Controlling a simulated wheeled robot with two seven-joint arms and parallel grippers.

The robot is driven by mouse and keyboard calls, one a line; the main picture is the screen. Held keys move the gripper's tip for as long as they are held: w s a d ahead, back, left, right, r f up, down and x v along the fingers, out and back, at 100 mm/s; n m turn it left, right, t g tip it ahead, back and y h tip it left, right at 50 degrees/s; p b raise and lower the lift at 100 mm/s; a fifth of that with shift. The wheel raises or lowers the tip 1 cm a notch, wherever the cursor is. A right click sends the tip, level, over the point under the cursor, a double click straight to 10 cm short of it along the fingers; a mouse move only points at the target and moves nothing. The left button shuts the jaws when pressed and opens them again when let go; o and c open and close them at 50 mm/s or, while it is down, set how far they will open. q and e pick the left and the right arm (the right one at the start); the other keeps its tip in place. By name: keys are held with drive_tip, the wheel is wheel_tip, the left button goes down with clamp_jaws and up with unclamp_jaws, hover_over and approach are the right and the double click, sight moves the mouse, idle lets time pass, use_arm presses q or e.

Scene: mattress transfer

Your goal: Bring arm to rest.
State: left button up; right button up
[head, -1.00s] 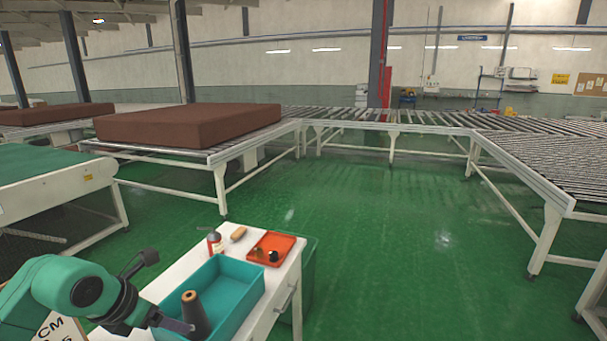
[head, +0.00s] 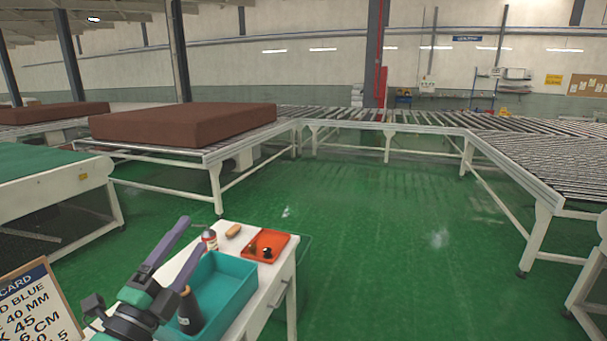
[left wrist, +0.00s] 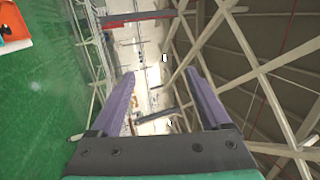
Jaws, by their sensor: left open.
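My left gripper (head: 194,230) rises from the lower left of the head view, with its two purple fingers apart and pointing up and to the right. In the left wrist view, the space between the fingers of my left gripper (left wrist: 160,75) is empty, with the hall's walls and roof beams beyond. A dark cone-shaped spool (head: 190,311) stands upright in the teal bin (head: 237,288), just right of the gripper body. The gripper does not hold it. My right gripper is not in view.
The bin stands on a white cart (head: 252,324) with a red tray (head: 265,247), a bottle (head: 210,239) and a brown-handled brush (head: 233,231). A printed card (head: 38,305) is at the lower left. A brown mattress (head: 185,124) lies on a roller conveyor.

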use_arm(q)
drive_tip(key=s+a+f+n+g+y, duration=0.2)
drive_tip(key=a+f+n+g+y, duration=0.25)
drive_tip(key=f+n, duration=0.45)
drive_tip(key=s+a+f+n+g+y, duration=0.2)
drive_tip(key=a+f+n+g+y, duration=0.35)
drive_tip(key=f, duration=0.55)
drive_tip(key=s+d+f+n+g+h, duration=0.2)
drive_tip(key=s+d+f+g, duration=0.2)
drive_tip(key=s+f, duration=0.35)
drive_tip(key=s+d+f+n+g+h, duration=0.2)
drive_tip(key=s+d+f+n+g, duration=0.15)
drive_tip(key=s+f, duration=0.45)
wheel_tip(320, 180, down, 21)
drive_tip(key=s+m+g, duration=0.1)
drive_tip(key=s+a+f+g, duration=0.1)
drive_tip(key=s+a+f, duration=0.2)
drive_tip(key=s+f, duration=1.2)
drive_tip(key=s, duration=0.2)
drive_tip(key=shift+s+a+f+g, duration=0.15)
drive_tip(key=shift+s+f+g, duration=0.15)
drive_tip(key=shift+g, duration=0.05)
